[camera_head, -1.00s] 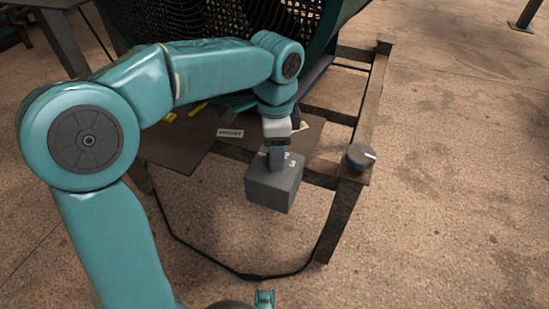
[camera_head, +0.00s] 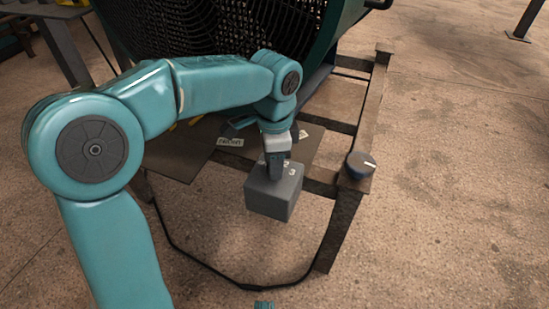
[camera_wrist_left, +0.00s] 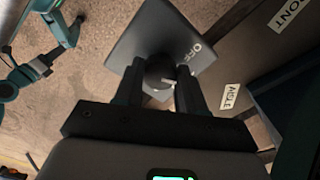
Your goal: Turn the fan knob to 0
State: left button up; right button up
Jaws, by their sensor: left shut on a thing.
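A grey control box (camera_head: 268,197) with white number marks on its top hangs at the rack's near side. In the left wrist view the box (camera_wrist_left: 150,32) carries a white "OFF" label. The dark fan knob (camera_wrist_left: 158,72) stands on it, with a white pointer mark toward the lower right of that view. My left gripper (camera_head: 275,170) reaches down onto the box from above. In the wrist view its fingers (camera_wrist_left: 160,82) flank the knob and are shut on it. The fingers hide part of the dial's marks.
A large fan (camera_head: 225,35) stands on a rusty metal rack (camera_head: 350,205). Labels "FRONT" and "AISLE" (camera_wrist_left: 232,97) lie nearby. A black cable (camera_head: 215,275) loops below.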

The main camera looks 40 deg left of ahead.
pick_arm(q)
jog(key=n+p, duration=0.2)
jog(key=n, duration=0.1)
jog(key=shift+r+p, duration=0.15)
jog(key=shift+p, duration=0.2)
jog(key=shift+n+p, duration=0.9)
jog(key=shift+n, duration=1.2)
jog(key=o, duration=1.1)
jog(key=shift+c, duration=0.2)
notch_tip(320, 180, up, 16)
jog(key=p, duration=0.6)
